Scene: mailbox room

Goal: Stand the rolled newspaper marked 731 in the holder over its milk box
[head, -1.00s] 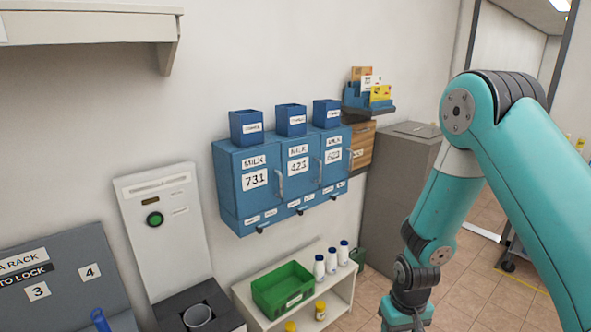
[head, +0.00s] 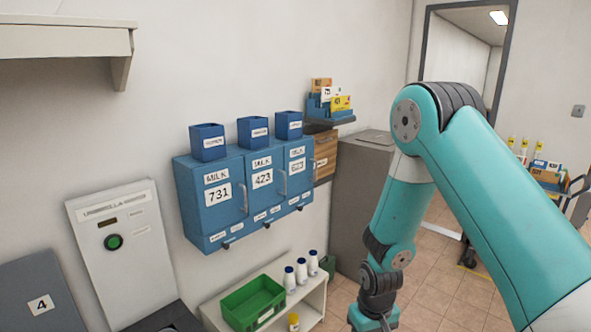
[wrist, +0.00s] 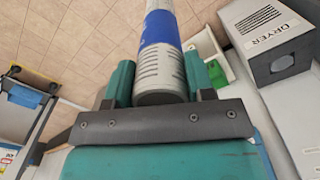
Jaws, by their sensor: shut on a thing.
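The rolled newspaper (wrist: 160,45), grey with a blue band, is between the green fingers of my gripper (wrist: 160,88) in the wrist view. The gripper is shut on it; no number on the roll can be read. In the head view only the top of my wrist shows at the bottom edge; the fingers and roll are out of frame. The blue milk box marked 731 (head: 223,219) hangs on the wall, leftmost of three. Its holder (head: 208,145), an open-topped blue box, stands above it and looks empty. My arm is well to the right of it.
Holders also stand over milk boxes 423 (head: 262,205) and the third one. Below is a white shelf (head: 312,308) with a green crate (head: 253,302) and white bottles. An umbrella dryer (head: 124,250) stands left. A grey cabinet (head: 358,205) and a cart (head: 545,180) are to the right.

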